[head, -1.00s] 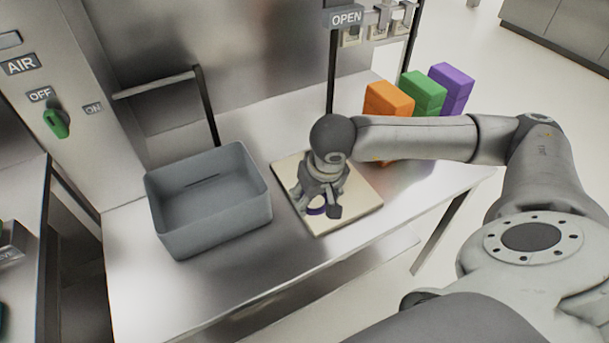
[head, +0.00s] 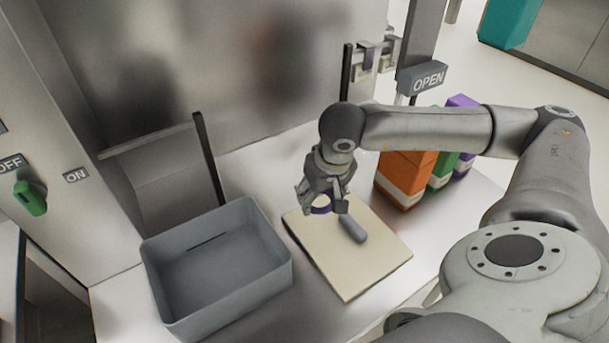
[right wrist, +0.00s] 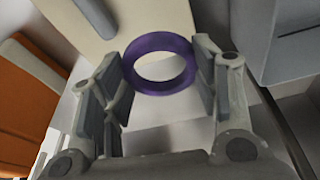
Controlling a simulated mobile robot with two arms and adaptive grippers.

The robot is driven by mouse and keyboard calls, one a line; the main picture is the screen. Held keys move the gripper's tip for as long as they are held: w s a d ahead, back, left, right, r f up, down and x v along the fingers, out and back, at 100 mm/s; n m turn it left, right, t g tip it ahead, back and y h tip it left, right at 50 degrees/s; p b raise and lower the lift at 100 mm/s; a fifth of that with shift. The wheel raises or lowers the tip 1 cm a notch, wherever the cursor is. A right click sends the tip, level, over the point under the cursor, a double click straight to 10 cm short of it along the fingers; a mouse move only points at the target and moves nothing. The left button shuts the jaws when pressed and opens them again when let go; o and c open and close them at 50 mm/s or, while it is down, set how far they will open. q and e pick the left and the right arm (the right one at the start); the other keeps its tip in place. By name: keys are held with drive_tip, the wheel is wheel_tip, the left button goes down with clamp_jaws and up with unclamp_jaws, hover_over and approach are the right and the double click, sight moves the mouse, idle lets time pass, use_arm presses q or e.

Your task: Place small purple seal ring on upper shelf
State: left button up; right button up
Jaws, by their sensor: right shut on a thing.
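The small purple seal ring (right wrist: 158,63) is between the two fingers of my right gripper (right wrist: 160,80) in the right wrist view. The gripper is shut on it. In the head view the ring (head: 322,204) shows at the fingertips of the right gripper (head: 322,200), above the left part of a cream board (head: 350,275). The ring looks raised clear of the board. No upper shelf can be made out clearly. My left gripper is in neither view.
A grey cylinder (head: 353,229) lies on the board. An empty-looking grey bin (head: 250,292) stands to its left. Orange (head: 402,180), green (head: 440,172) and purple (head: 462,165) boxes stand behind, near the OPEN sign (head: 424,80). A dark upright post (head: 207,158) rises behind the bin.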

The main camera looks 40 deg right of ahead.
drive_tip(key=w, duration=0.2)
drive_tip(key=p, duration=0.4)
hover_over(276, 206)
drive_tip(key=s, duration=0.2)
wheel_tip(276, 206, down, 9)
drive_tip(key=shift+a+r, duration=0.15)
drive_tip(key=shift+r, duration=0.05)
drive_tip(key=shift+w+a+f, duration=0.1)
drive_tip(key=shift+w+f, duration=0.5)
drive_tip(key=shift+f, duration=0.05)
wheel_tip(276, 206, down, 2)
drive_tip(key=shift+f+p, duration=0.15)
drive_tip(key=shift+p, duration=0.75)
drive_tip(key=shift+f, duration=0.25)
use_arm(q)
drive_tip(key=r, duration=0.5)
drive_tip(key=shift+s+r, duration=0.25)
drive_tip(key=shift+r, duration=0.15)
use_arm(e)
drive_tip(key=shift+f, duration=0.1)
